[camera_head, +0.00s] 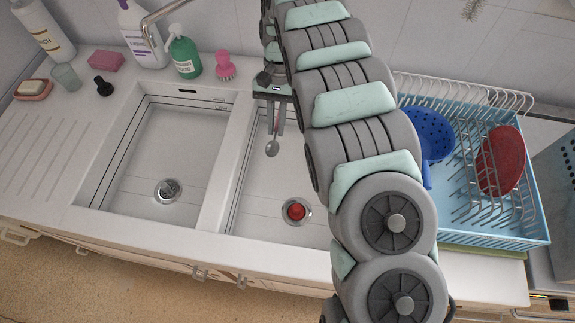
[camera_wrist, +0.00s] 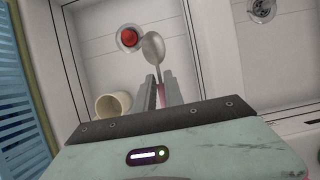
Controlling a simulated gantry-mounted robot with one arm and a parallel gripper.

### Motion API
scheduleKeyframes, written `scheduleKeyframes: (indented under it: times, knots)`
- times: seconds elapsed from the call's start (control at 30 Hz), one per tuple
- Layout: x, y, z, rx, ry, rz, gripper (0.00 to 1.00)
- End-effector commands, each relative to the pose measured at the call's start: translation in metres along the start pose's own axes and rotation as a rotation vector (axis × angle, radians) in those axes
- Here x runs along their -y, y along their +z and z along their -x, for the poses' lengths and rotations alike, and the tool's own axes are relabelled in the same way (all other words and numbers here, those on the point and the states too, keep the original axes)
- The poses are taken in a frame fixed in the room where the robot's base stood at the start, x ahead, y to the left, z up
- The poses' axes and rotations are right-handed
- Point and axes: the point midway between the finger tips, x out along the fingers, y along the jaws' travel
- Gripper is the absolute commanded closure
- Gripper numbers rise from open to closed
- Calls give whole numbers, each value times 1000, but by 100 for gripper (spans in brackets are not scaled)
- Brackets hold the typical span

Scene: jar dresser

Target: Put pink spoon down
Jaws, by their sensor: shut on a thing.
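My gripper (camera_head: 274,118) is over the right sink basin (camera_head: 258,201), pointing down. It is shut on the pink spoon (camera_head: 272,147). In the wrist view, my gripper (camera_wrist: 157,90) has the spoon between its fingers, and a bit of pink handle shows there. The spoon's grey metal bowl (camera_wrist: 153,47) sticks out past the fingertips, toward the red drain plug (camera_wrist: 130,37). In the head view the spoon hangs bowl down above the basin floor, apart from the plug (camera_head: 296,211).
A cream cup (camera_wrist: 113,105) lies in the right basin, hidden behind my arm in the head view. The left basin (camera_head: 165,150) looks empty. A blue dish rack (camera_head: 535,226) with a blue colander (camera_head: 428,133) and red dish (camera_head: 501,160) stands right. Bottles line the back.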

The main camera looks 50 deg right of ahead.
Motion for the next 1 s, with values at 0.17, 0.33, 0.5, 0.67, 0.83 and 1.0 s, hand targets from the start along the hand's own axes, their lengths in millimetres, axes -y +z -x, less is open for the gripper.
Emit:
scheduleKeyframes:
  times: [0.17, 0.33, 0.5, 0.67, 0.83, 1.0]
  knots:
    - [-1, -18, -51, 8, 1, 0, 100]
    - [0, -33, -88, 6, -1, 1, 100]
    - [0, -45, -116, 2, -2, 2, 100]
    - [0, -50, -127, 0, 0, 3, 100]
    - [0, -52, -135, 3, 1, 2, 100]
    - [0, -62, -158, 1, 0, 3, 100]
